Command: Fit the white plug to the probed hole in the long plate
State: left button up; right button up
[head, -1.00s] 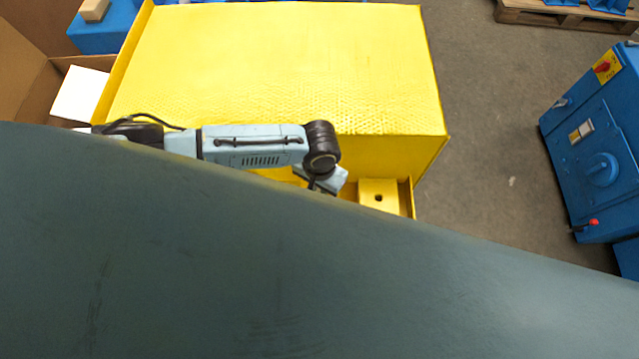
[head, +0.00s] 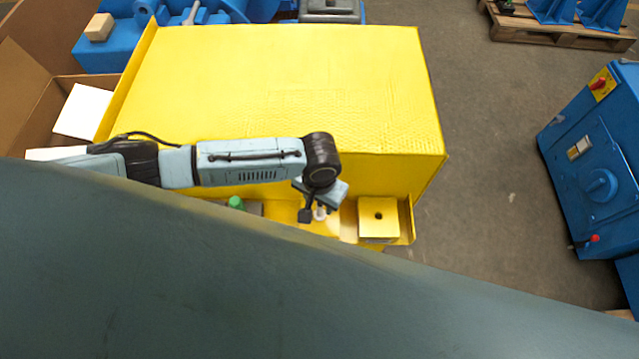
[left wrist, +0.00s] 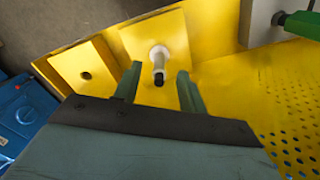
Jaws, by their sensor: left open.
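The white plug (left wrist: 158,56) has a dark tip and stands on a yellow plate (left wrist: 133,38) in the left wrist view. It also shows as a small white piece in the head view (head: 320,213). My left gripper (left wrist: 160,71) is open, its two fingers apart on either side of the plug in the picture. I cannot tell whether the fingertips reach down to it. In the head view the left gripper (head: 312,214) hangs over the yellow tray. A yellow block with one dark hole (head: 378,217) lies to its right. I cannot make out which piece is the long plate.
A green-handled item (head: 235,202) is left of the gripper, by a grey block (left wrist: 262,22). A large yellow box (head: 280,90) stands behind my left arm. A blue machine (head: 598,165) is at right, with open floor between. The lower head view is blocked.

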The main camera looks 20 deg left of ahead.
pick_arm(q)
notch_tip(320, 180, up, 10)
jog(key=p, duration=0.1)
jog(key=shift+r, duration=0.15)
dwell(0.5)
